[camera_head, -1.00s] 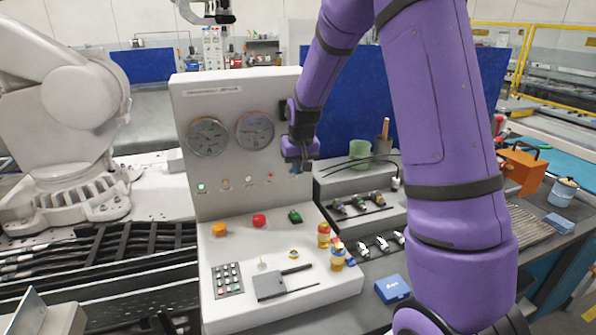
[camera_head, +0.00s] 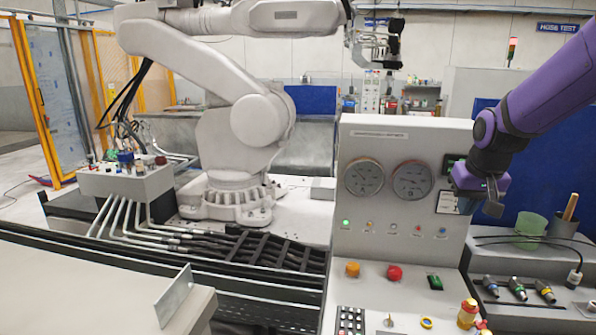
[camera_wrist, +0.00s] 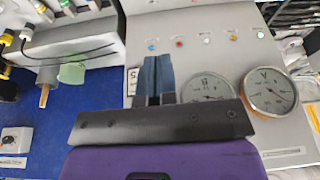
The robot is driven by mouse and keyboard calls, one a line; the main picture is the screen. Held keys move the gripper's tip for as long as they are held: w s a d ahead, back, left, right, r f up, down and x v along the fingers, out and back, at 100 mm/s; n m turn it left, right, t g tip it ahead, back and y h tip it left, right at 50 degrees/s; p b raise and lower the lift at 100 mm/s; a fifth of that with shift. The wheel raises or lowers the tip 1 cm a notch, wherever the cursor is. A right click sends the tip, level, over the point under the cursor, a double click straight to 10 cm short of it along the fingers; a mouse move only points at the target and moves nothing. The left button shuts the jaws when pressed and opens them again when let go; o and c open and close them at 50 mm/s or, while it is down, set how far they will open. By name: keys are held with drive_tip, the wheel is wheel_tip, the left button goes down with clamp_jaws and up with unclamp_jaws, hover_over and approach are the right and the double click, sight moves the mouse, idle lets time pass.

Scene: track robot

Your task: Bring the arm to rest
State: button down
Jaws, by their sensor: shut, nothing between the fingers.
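My purple arm reaches in from the upper right of the head view. My gripper (camera_head: 494,196) hangs in front of the right part of the upright control panel (camera_head: 345,225). Its fingers are together and empty. In the wrist view my gripper (camera_wrist: 159,75) also shows its two dark fingers side by side with nothing between them. The panel's two round gauges (camera_head: 412,180) are left of my gripper in the head view. In the wrist view the fingers partly cover the panel face, and the gripper body hides part of one gauge (camera_wrist: 208,88).
A white robot arm (camera_head: 235,130) stands on the left behind a cable track (camera_head: 260,250). Several connectors (camera_head: 517,289) sit on a grey block. The panel's desk holds buttons (camera_head: 394,272).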

drive_tip(key=s+a+r, duration=0.1)
drive_tip(key=s+r, duration=0.2)
drive_tip(key=s, duration=0.5)
drive_tip(key=s+a+r+n+t, duration=0.1)
drive_tip(key=s+a+r, duration=0.1)
drive_tip(key=s, duration=0.7)
drive_tip(key=s+a+r, duration=0.2)
drive_tip(key=s+r, duration=0.1)
drive_tip(key=s, duration=0.5)
drive_tip(key=shift+s+a+r+n+t, duration=0.2)
drive_tip(key=shift+a+r+n+t, duration=0.1)
drive_tip(key=shift+t, duration=0.1)
